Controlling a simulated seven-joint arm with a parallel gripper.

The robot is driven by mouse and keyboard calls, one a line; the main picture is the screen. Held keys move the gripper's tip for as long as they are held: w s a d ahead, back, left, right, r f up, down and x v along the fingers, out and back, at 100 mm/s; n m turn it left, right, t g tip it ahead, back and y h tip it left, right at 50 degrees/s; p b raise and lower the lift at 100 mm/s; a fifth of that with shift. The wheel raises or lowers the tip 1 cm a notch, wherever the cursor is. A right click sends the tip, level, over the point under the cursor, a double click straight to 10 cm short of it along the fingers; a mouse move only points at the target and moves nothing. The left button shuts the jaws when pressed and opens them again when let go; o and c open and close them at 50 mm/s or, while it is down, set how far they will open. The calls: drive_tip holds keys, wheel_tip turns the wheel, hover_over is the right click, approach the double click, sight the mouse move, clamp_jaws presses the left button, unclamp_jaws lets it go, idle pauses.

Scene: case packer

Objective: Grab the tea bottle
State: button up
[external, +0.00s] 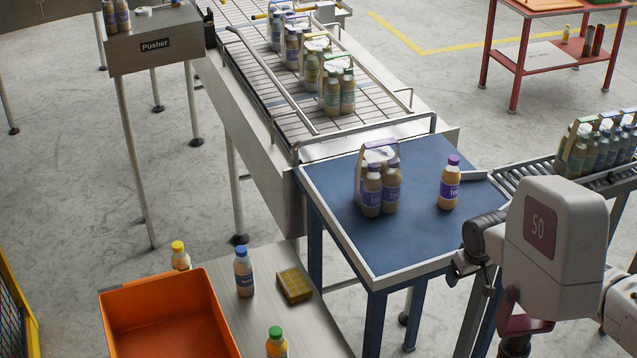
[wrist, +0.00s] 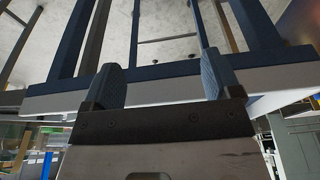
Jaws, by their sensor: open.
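A single bottle with a purple cap and purple label (external: 449,183) stands upright on the blue-topped table (external: 415,238); its label is too small to read surely as tea. To its left, a carrier pack of similar purple-capped bottles (external: 381,190) stands on the same table. My gripper (wrist: 160,72) is open and empty in the wrist view, its two blue-grey fingers apart in front of the table's edge and legs. No bottle shows in the wrist view. In the external view my arm is at the lower right, and its links hide much of the gripper near the table's right edge.
A conveyor (external: 295,95) with several bottle packs runs behind the table. A roller conveyor (external: 520,178) with a larger pack is at right. An orange crate (external: 170,310), loose bottles and a yellow block (external: 294,285) are at lower left. The blue surface around the single bottle is clear.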

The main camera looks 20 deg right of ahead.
drive_tip(key=shift+o, duration=0.5)
idle(0.3)
drive_tip(key=n+t+y, duration=0.4)
drive_tip(key=n+y, duration=0.3)
approach(456, 186)
wheel_tip(456, 186, down, 4)
drive_tip(key=w+a, duration=0.1)
drive_tip(key=a, duration=0.2)
drive_tip(key=shift+w+d+r+t+y, duration=0.1)
drive_tip(key=shift+w+d+t+y, duration=0.4)
drive_tip(key=shift+t+y, duration=0.15)
drive_tip(key=shift+w+d+r+n+t+y, duration=0.2)
drive_tip(key=shift+d+r+n+t, duration=0.2)
drive_tip(key=shift+t, duration=0.25)
drive_tip(key=shift+w+d+r+n+t+y, duration=0.2)
drive_tip(key=shift+d+n+t, duration=0.1)
drive_tip(key=shift+d+t, duration=0.25)
drive_tip(key=shift+a, duration=0.15)
drive_tip(key=shift+x, duration=1.25)
